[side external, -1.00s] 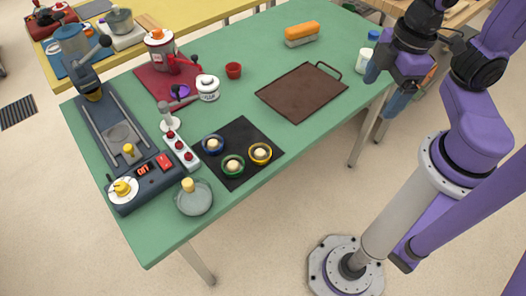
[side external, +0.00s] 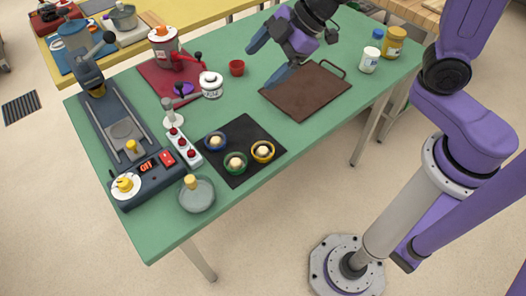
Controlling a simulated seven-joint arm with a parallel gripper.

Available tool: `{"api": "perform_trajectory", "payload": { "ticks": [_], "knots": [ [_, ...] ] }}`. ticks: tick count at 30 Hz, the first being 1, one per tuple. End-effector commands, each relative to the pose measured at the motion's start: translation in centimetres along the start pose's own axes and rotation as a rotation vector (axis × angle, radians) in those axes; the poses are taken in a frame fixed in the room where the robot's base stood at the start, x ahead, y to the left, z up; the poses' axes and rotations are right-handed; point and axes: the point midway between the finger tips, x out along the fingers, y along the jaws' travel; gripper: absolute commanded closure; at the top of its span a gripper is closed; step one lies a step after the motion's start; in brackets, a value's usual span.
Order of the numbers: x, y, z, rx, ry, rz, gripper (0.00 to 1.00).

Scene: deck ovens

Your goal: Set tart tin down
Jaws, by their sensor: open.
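Three small tart tins with pale filling sit apart on a black mat (side external: 238,132) at the front middle of the green table. My gripper (side external: 264,66) is above the back part of the table, behind and to the right of the tins and near the brown tray. Its fingers are spread and nothing shows between them. It is well apart from all three tins.
An empty brown tray (side external: 300,98) lies right of the mat. Jars, one amber (side external: 394,42), stand at the right edge. A grey-green lidded dish (side external: 197,196) is front left.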

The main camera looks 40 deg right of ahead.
Motion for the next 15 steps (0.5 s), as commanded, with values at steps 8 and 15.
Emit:
{"api": "perform_trajectory", "payload": {
  "ticks": [8, 15],
  "knots": [
    [1.1, -3.6, 2.7, -0.036, -0.099, -0.284, 0.13],
    [0.9, -5.1, 4.3, -0.039, -0.164, -0.391, 0.13]
  ]
}}
